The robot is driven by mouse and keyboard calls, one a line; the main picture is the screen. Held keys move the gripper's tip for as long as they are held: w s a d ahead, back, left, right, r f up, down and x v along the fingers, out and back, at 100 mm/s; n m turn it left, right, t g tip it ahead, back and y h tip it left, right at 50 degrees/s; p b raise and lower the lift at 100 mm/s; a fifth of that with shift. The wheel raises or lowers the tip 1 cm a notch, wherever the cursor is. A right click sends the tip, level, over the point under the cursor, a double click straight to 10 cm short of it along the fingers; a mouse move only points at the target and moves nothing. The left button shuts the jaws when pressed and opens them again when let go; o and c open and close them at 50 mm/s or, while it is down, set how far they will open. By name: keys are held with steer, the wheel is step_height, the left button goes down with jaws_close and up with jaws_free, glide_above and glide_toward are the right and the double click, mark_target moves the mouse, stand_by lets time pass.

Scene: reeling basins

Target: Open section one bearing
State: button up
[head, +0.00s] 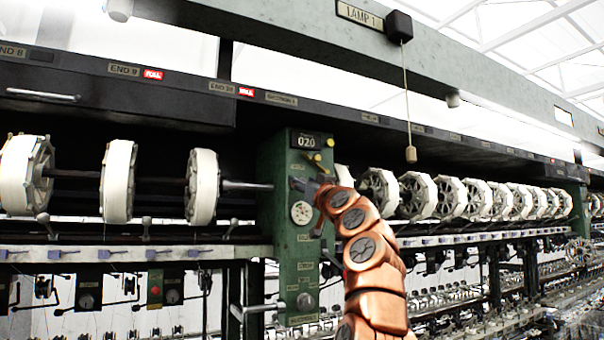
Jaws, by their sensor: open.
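A green upright housing (273,230) stands in the middle of the head view, with a small counter reading 020 (303,144) near its top. A steel shaft (245,186) runs into its left side from the white reels. My copper-coloured arm rises from the bottom, and my gripper (298,186) is at the housing's front face, beside the shaft's end. The gripper is open, but its fingers are small and dark here. I cannot tell whether they touch anything. The arm hides part of the housing's right side. A bearing label is too small to read.
White reels (117,183) line the left, and more reels (418,196) run off to the right. A pull cord with a wooden knob (411,154) hangs right of my arm. A ledge with small levers (130,254) runs below the reels.

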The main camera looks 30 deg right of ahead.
steer(key=shift+w+r+p, duration=0.3)
steer(key=shift+w+p, duration=0.05)
steer(key=shift+w, duration=0.2)
steer(key=shift+c, duration=0.3)
jaws_close()
